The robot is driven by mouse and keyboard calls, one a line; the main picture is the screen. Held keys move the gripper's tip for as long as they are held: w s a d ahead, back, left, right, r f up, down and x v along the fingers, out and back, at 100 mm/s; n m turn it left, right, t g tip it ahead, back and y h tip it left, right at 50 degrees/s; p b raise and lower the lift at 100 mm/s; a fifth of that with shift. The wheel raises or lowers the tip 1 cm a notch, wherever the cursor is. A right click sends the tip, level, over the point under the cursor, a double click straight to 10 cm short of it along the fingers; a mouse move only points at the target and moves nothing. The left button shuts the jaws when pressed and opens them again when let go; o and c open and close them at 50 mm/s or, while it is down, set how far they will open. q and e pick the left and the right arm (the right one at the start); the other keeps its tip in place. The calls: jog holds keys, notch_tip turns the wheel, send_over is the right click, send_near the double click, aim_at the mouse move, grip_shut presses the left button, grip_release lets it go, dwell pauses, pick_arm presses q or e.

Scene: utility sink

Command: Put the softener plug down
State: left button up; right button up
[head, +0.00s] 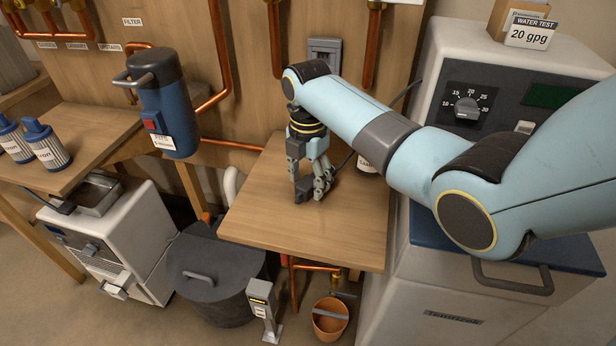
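My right gripper (312,188) points down at the small wooden table, with its fingertips at or just above the top. A dark cord (345,160) runs from the right to the gripper. A small dark block shows low between the fingers and may be the softener plug; its outline blends with them, and I cannot tell whether they grip it. The grey wall outlet (325,53) is behind, with no plug clearly visible in it. The softener (470,275) is the white cabinet at the right, partly behind my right arm. My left gripper is out of view.
The wooden table (262,220) is bare at its front and left. A labelled can (368,167) stands right of the gripper, partly behind my arm. Below are a lidded dark tub (212,262) and an orange bucket (330,318). Copper pipes and a blue filter (165,105) are left.

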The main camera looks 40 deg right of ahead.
aim_at(308, 181)
jog(key=shift+r, duration=0.1)
notch_tip(308, 181, up, 12)
jog(key=shift+p, duration=0.35)
jog(key=shift+r, duration=0.1)
dwell(0.5)
